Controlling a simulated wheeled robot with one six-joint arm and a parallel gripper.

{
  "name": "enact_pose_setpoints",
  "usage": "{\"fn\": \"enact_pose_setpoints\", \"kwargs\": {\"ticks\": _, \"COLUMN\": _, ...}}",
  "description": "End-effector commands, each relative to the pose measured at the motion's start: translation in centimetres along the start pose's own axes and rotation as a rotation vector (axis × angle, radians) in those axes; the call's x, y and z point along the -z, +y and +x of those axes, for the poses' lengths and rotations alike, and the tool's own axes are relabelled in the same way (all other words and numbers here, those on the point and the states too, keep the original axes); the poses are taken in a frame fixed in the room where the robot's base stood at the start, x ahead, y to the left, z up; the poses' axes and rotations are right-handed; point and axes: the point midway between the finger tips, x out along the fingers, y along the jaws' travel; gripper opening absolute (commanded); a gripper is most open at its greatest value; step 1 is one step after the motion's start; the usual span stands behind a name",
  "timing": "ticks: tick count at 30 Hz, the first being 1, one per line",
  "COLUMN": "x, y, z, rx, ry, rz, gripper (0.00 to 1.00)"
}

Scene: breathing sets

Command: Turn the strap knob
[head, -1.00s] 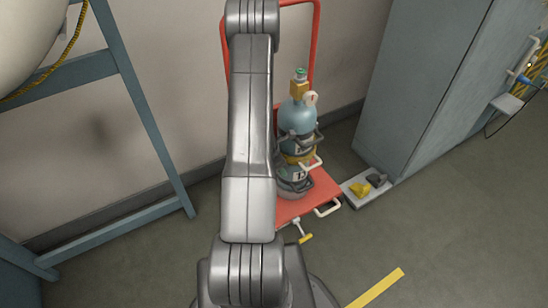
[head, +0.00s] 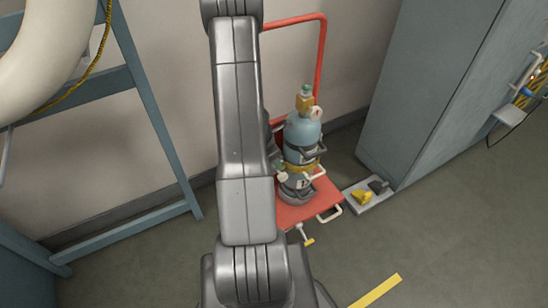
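A light blue gas cylinder (head: 303,132) with a brass valve (head: 305,101) and a green top stands upright on a red trolley (head: 292,215). A yellow strap (head: 303,167) and dark brackets go around the cylinder. A pale round knob (head: 282,176) shows at the left of the cylinder, just right of my arm; I cannot tell for sure that it is the strap knob. My grey arm rises through the middle of the view and hides the trolley's left side. My gripper is out of the picture.
A blue-grey cabinet (head: 428,100) stands at the right. A low grey tray (head: 370,196) with yellow and dark wedge pieces lies by its foot. A blue frame (head: 150,120) stands at the left. The floor at front right is clear, with a yellow stripe (head: 378,290).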

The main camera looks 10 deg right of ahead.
Motion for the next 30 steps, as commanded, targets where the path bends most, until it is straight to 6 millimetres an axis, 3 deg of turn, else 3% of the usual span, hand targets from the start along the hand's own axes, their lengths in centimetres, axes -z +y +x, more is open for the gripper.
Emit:
{"fn": "enact_pose_setpoints", "kwargs": {"ticks": 1, "x": 0.0, "y": 0.0, "z": 0.0, "rx": 0.0, "ry": 0.0, "rz": 0.0, "gripper": 0.4}}
{"fn": "enact_pose_setpoints", "kwargs": {"ticks": 4, "x": -0.2, "y": -0.3, "z": 0.3, "rx": 0.008, "ry": -0.001, "rz": 0.016, "gripper": 0.59}}
{"fn": "enact_pose_setpoints", "kwargs": {"ticks": 8, "x": -1.5, "y": -2.8, "z": 2.1, "rx": 0.079, "ry": -0.005, "rz": 0.159, "gripper": 0.59}}
{"fn": "enact_pose_setpoints", "kwargs": {"ticks": 12, "x": -3.3, "y": -9.1, "z": 5.3, "rx": 0.254, "ry": -0.011, "rz": 0.485, "gripper": 0.59}}
{"fn": "enact_pose_setpoints", "kwargs": {"ticks": 16, "x": -3.1, "y": -15.8, "z": 7.6, "rx": 0.462, "ry": -0.008, "rz": 0.831, "gripper": 0.59}}
{"fn": "enact_pose_setpoints", "kwargs": {"ticks": 21, "x": 0.1, "y": -23.2, "z": 9.1, "rx": 0.759, "ry": 0.022, "rz": 1.257, "gripper": 0.59}}
{"fn": "enact_pose_setpoints", "kwargs": {"ticks": 24, "x": 3.0, "y": -26.1, "z": 9.2, "rx": 0.947, "ry": 0.056, "rz": 1.494, "gripper": 0.59}}
{"fn": "enact_pose_setpoints", "kwargs": {"ticks": 27, "x": 6.3, "y": -27.7, "z": 9.0, "rx": 1.146, "ry": 0.107, "rz": 1.716, "gripper": 0.59}}
{"fn": "enact_pose_setpoints", "kwargs": {"ticks": 30, "x": 9.4, "y": -28.0, "z": 8.7, "rx": 1.354, "ry": 0.179, "rz": 1.924, "gripper": 0.59}}
